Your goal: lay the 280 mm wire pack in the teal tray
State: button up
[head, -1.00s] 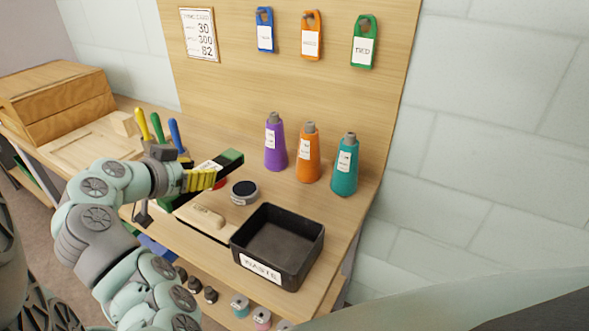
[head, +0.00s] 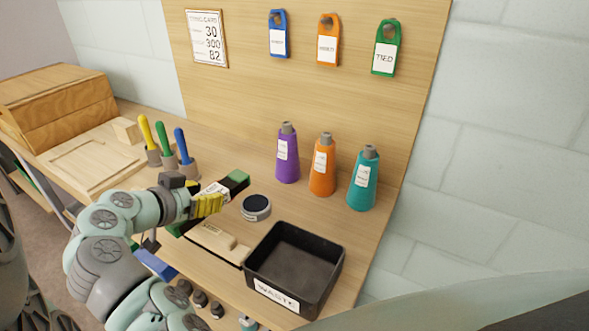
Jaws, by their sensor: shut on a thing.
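My gripper (head: 207,205) shows yellow fingers at the left middle of the head view, above the bench. It is shut on a long dark pack (head: 236,181) with a green end and a white label, which I take for the wire pack. The pack slants up and to the right out of the fingers. My gripper and wrist hide its near part, and its length cannot be read. I cannot make out a teal tray in this view.
A black waste bin (head: 328,282) stands at the bench front, right of my gripper. A round dark-topped dish (head: 256,207) and a wooden block (head: 212,240) lie close by. Purple (head: 287,158), orange (head: 322,170) and teal (head: 363,182) cones stand behind. Colored-handled tools (head: 165,142) stand left.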

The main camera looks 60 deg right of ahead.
jog(key=shift+d+f+b, duration=0.1)
jog(key=shift+f+b, duration=0.4)
jog(key=shift+b, duration=0.2)
jog(key=o, duration=1.2)
jog(key=shift+o, duration=0.2)
jog(key=shift+r+p, duration=0.7)
jog(key=shift+p, duration=0.2)
jog(key=shift+a, duration=0.25)
jog(key=p+v, duration=0.3)
jog(key=v, duration=0.8)
jog(key=shift+a, duration=0.25)
